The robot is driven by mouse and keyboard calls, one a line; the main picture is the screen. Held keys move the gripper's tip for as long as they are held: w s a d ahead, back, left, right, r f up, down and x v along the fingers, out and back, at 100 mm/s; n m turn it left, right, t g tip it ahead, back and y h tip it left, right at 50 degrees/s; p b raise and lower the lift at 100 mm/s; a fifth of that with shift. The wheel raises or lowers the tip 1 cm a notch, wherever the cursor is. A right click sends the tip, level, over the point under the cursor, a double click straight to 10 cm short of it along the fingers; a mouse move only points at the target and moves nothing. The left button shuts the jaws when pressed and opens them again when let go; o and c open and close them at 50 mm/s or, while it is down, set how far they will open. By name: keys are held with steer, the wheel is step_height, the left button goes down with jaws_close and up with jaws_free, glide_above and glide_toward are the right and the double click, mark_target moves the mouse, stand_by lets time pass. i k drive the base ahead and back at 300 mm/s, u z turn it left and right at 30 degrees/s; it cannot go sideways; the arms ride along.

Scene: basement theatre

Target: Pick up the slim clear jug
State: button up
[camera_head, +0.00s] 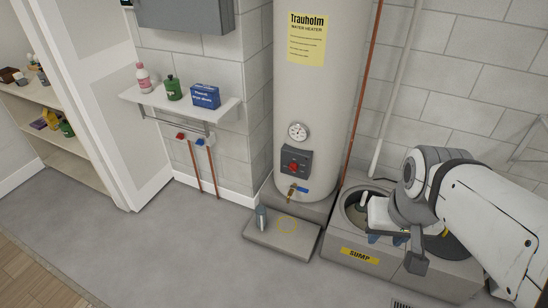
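A small, slim, upright grey-blue vessel (262,216) stands at the back left of the low grey slab in front of the water heater. It may be the slim clear jug, but it is too small to be sure. My gripper (374,222) is over the sump, to the right of the slab and apart from the vessel. Its fingers are small and partly hidden by my wrist, so I cannot tell whether they are open or shut. No held thing can be made out.
The low slab (280,242) is otherwise bare, apart from a faint yellow ring. The tall water heater (318,90) stands behind it, with a blue-handled tap. The sump (350,247) is to the right. A wall shelf (170,104) holds bottles and a box. The floor at left is clear.

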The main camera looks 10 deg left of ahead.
mark_target(260, 210)
steer(key=z, duration=0.05)
steer(key=i, duration=1)
steer(key=u, duration=0.05)
